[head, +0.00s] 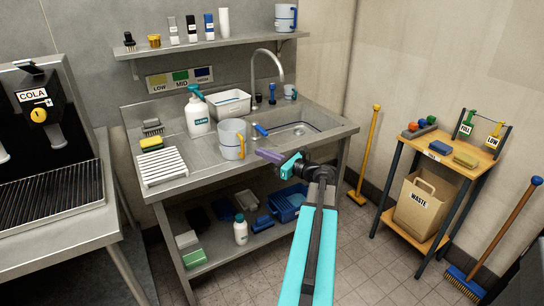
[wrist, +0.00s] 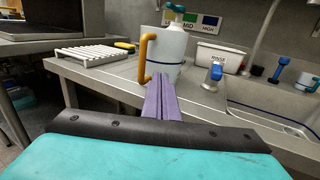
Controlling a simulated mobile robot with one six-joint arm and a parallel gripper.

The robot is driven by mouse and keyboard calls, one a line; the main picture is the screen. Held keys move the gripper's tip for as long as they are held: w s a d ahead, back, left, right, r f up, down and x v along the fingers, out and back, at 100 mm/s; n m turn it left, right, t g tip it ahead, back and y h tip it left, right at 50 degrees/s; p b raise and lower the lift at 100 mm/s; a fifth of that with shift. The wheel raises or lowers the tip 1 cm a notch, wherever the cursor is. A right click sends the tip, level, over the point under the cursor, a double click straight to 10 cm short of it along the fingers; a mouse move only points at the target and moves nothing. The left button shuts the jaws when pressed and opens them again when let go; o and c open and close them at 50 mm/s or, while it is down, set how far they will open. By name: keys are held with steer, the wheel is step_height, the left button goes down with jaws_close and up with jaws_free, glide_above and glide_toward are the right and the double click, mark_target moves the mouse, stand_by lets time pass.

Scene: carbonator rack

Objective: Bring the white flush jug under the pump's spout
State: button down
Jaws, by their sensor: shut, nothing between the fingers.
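The white jug (head: 231,140) with an orange handle stands upright on the steel counter, left of the sink basin. In the wrist view the jug (wrist: 170,47) is straight ahead, its orange handle (wrist: 143,58) on the left side. The white pump bottle (head: 198,117) with a teal pump head (head: 194,91) stands behind and left of the jug; in the wrist view the jug hides its body and only the teal head (wrist: 174,9) shows above. My gripper (head: 268,155) has purple fingers, shut and empty, in front of the jug and to its right in the head view.
A blue-handled tap (wrist: 216,73) stands right of the jug. A white RINSE tub (head: 231,103) is behind it. A white ribbed rack (head: 162,167) and sponge (head: 151,143) lie left. A second jug (head: 286,17) is on the wall shelf. Counter front is mostly clear.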

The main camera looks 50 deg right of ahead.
mark_target(235, 142)
steer(key=shift+w+a+p, duration=0.15)
steer(key=shift+w+p, duration=0.3)
steer(key=shift+w, duration=2.9)
